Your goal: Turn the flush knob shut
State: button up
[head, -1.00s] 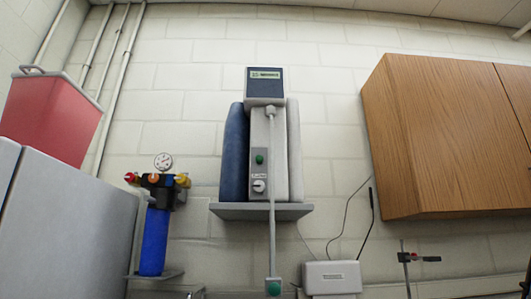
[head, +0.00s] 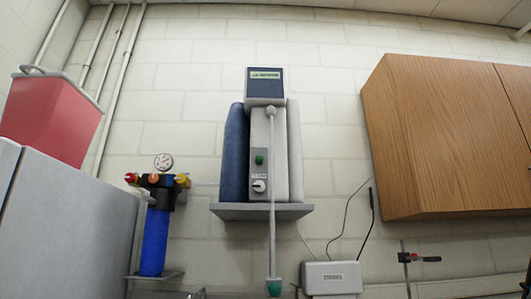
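The small round white knob (head: 259,186) sits low on the front of a wall-mounted water unit (head: 257,135). A small label, too blurred to read for sure, is just above it. The knob faces me. It is too small in the picture to tell which way it is turned. A green button (head: 259,160) is above it on the same panel. A thin grey rod (head: 272,220) hangs down just right of the knob, with a green tip at its lower end. My gripper is not in view, and nothing touches the knob.
The unit stands on a grey wall shelf (head: 230,211). A blue filter (head: 155,240) with a gauge is to its left, beside a grey cabinet (head: 65,230) bearing a red bin (head: 50,118). A wooden cupboard (head: 440,135) juts out at right. A white box (head: 331,278) is at lower right.

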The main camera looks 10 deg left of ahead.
aim_at(259, 186)
jog(key=u, duration=0.05)
jog(key=k, duration=0.5)
jog(key=u, duration=1.45)
jog(key=i, duration=1)
jog(key=z, duration=2.1)
